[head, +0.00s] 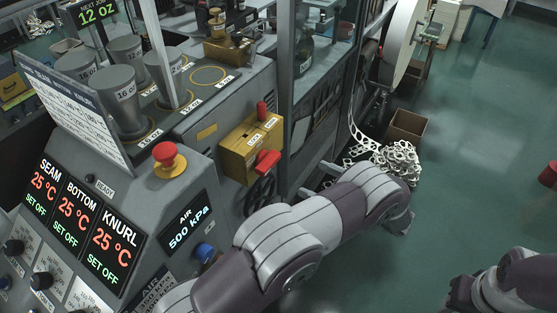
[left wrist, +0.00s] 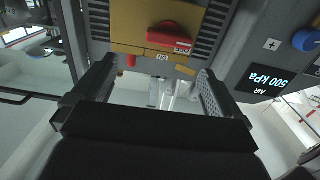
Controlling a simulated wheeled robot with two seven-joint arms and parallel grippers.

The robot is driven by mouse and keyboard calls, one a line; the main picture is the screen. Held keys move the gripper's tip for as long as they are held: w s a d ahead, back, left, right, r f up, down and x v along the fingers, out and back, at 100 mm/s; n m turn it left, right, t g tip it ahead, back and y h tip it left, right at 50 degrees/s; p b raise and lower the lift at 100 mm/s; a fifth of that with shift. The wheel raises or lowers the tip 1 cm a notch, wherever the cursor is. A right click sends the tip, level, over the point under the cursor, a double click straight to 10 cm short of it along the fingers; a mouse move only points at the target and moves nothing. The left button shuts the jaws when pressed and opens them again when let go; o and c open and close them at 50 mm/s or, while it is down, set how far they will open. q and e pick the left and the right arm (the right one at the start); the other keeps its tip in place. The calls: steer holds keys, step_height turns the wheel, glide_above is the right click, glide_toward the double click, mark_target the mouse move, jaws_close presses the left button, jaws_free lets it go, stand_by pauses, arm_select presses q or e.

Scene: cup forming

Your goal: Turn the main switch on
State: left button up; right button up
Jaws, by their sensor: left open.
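The main switch appears to be the yellow box (head: 238,152) on the machine's side, with a red handle (head: 267,161) on its front and a smaller red piece (head: 262,110) on top. In the left wrist view, the yellow box (left wrist: 128,32) and red handle (left wrist: 172,38) show upside down, beyond the fingertips. In the head view my left arm hides most of this gripper. My right arm (head: 515,285) is at the lower right; its jaws cannot be made out.
A sloped control panel with a red emergency button (head: 168,160), temperature display (head: 78,215), air display (head: 188,227) and blue knob (head: 205,252) stands left of the yellow box. A cardboard box (head: 408,126) and a scrap pile (head: 398,160) lie beyond my arm. Open green floor is at right.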

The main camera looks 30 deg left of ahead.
mark_target(273, 164)
arm_select(q)
steer(key=shift+g, duration=0.3)
steer(key=a+p, duration=0.1)
steer(key=a, duration=0.3)
steer(key=a+p, duration=0.2)
steer(key=a, duration=0.2)
steer(key=a+p, duration=0.2)
steer(key=a, duration=0.2)
steer(key=shift+s+r, duration=0.15)
steer(key=shift+r, duration=0.1)
steer(key=shift+s+a, duration=0.15)
steer(key=shift+a, duration=0.2)
steer(key=shift+f, duration=0.1)
arm_select(e)
steer(key=r, duration=0.3)
steer(key=s+r, duration=0.1)
steer(key=r, duration=0.1)
steer(key=shift+a+r, duration=0.15)
steer(key=shift+r, duration=0.15)
steer(key=shift+w, duration=0.1)
arm_select(q)
steer(key=c, duration=0.7)
